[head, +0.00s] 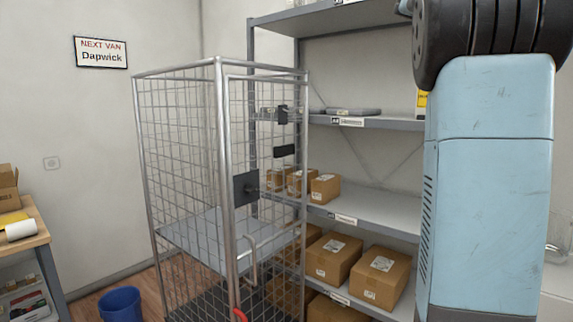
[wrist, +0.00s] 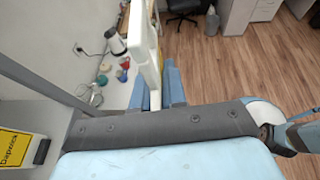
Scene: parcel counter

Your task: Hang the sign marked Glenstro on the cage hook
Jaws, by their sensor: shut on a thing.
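In the wrist view, my gripper (wrist: 156,88) is shut on a pale, thin panel (wrist: 148,50) seen nearly edge-on between its blue fingers. Its lettering does not show, so I cannot read whether it is the Glenstro sign. In the head view, the wire cage (head: 221,150) stands in the middle. A dark plate with a small stub (head: 246,187) sits on its front, with smaller dark fittings (head: 283,115) higher up; I cannot tell which is the hook. My gripper is outside the head view, and my arm covers the right side.
A yellow sign marked Dapwick (wrist: 14,148) is at the wrist view's left edge. A wall notice (head: 101,52) reads "NEXT VAN Dapwick". Behind the cage, a shelf rack (head: 370,200) holds several boxes. A blue bin (head: 120,303) and a table (head: 35,235) stand at left.

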